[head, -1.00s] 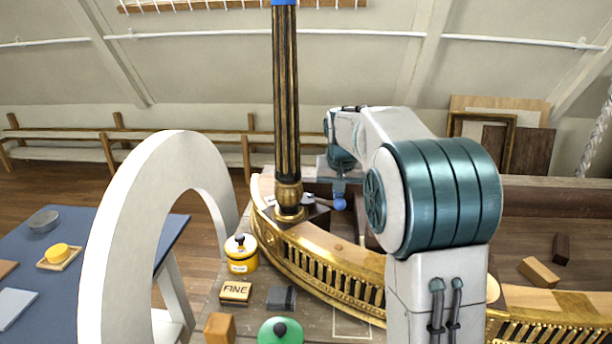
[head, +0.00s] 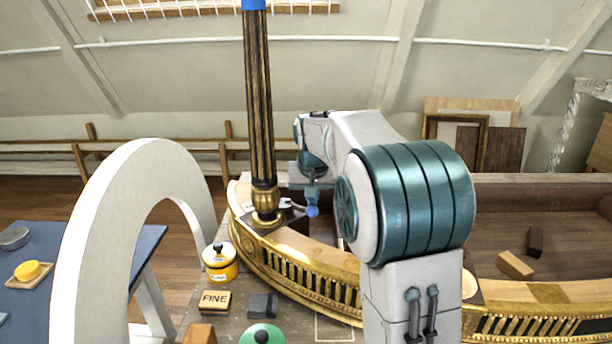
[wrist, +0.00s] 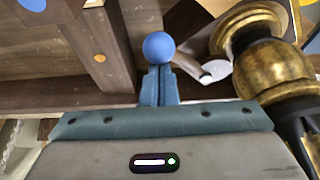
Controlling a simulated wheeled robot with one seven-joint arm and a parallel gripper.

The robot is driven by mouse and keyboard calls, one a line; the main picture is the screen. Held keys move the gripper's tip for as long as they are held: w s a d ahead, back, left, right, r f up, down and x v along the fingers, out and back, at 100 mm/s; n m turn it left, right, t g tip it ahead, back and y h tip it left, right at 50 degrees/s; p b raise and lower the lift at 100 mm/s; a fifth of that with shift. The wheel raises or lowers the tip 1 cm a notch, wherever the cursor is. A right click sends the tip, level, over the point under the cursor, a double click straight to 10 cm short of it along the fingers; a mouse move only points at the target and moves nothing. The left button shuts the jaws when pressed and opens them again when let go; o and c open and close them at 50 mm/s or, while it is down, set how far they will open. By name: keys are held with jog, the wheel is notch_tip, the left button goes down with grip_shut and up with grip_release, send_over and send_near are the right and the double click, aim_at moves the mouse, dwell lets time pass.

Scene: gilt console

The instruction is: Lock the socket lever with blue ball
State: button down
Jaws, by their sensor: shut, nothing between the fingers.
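The blue ball (head: 312,211) is at the end of the socket lever, just right of the foot of the black-and-gold leg (head: 264,200). A pale metal part of the lever (head: 297,206) shows between ball and leg. My gripper (head: 312,199) is above the ball, pointing down, and partly hidden by my arm. In the wrist view the shut fingers of my gripper (wrist: 158,78) end right at the blue ball (wrist: 158,46), which is not between them. I cannot tell whether they touch. The leg's gold foot (wrist: 270,68) is close on the right there.
The curved gilt console frame (head: 290,275) spans the middle. A white ring-shaped arch (head: 90,225) stands at left. A yellow pot (head: 220,262), a FINE block (head: 214,301) and a green-lidded item (head: 262,335) are in front. Wood blocks (head: 515,265) lie at right.

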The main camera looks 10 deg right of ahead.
jog(key=v, duration=1.4)
